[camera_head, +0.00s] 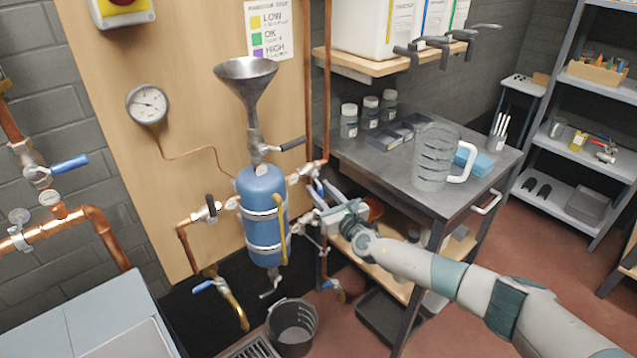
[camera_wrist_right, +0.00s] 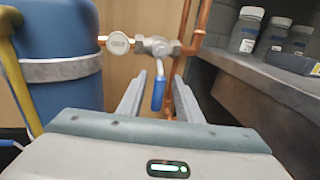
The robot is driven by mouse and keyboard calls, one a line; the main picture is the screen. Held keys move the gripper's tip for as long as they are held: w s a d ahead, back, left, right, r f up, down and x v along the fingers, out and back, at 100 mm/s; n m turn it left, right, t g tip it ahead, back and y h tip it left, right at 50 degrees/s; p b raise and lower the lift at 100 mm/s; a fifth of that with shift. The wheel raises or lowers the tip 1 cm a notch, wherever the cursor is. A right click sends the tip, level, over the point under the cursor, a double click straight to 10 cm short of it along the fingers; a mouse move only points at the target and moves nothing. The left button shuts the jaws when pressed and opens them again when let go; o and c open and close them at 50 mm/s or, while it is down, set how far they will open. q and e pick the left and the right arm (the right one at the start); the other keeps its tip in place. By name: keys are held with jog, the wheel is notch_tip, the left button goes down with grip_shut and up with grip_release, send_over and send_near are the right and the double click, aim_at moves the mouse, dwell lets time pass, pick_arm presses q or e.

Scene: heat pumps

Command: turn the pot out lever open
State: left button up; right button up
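The pot is a blue cylinder (camera_head: 262,213) with metal bands, mounted at the wooden panel; part of it also shows in the wrist view (camera_wrist_right: 55,35). A metal valve (camera_wrist_right: 158,46) sits on the pipe to its right, with a blue-handled lever (camera_wrist_right: 158,93) hanging down. No readable label says whether this is the pot out lever. My right gripper (camera_head: 318,190) is at this valve, right of the pot. In the wrist view its two fingers (camera_wrist_right: 158,97) are apart, with the blue lever handle between them. Contact with the handle cannot be told. My left gripper is out of view.
Copper pipe (camera_wrist_right: 197,30) runs up beside the valve. A metal workbench (camera_head: 400,178) with a glass jug (camera_head: 433,158) stands close right. A yellow hose (camera_head: 283,225) runs along the pot. Another blue-handled valve (camera_head: 203,287) is lower left. A bucket (camera_head: 292,325) is below.

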jog(key=shift+w+a, duration=0.15)
grip_shut()
dwell(0.4)
jog(key=shift+b, duration=0.3)
